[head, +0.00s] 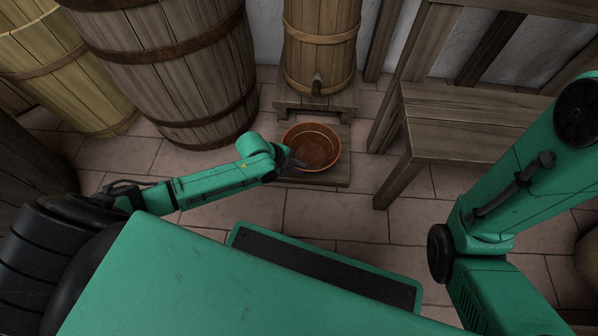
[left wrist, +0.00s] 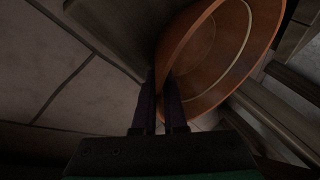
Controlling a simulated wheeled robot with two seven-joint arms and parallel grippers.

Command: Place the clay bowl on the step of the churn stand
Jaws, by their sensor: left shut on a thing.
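The clay bowl (head: 318,152) is orange-brown and round. It is over the low wooden step (head: 342,172) of the churn stand (head: 345,100). Whether its base touches the step I cannot tell. My left gripper (head: 293,162) is shut on the bowl's near left rim. In the left wrist view the bowl (left wrist: 222,60) fills the upper right, and its wall lies between the fingers of my left gripper (left wrist: 163,88). The wooden churn (head: 320,45) with its spigot stands on the stand behind the bowl. My right gripper is out of view; only my right arm shows.
A large dark barrel (head: 165,65) stands left of the churn, with a yellowish tub (head: 45,70) beyond it. A wooden bench (head: 465,125) stands close on the right of the stand. Tiled floor (head: 320,215) in front of the step is clear.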

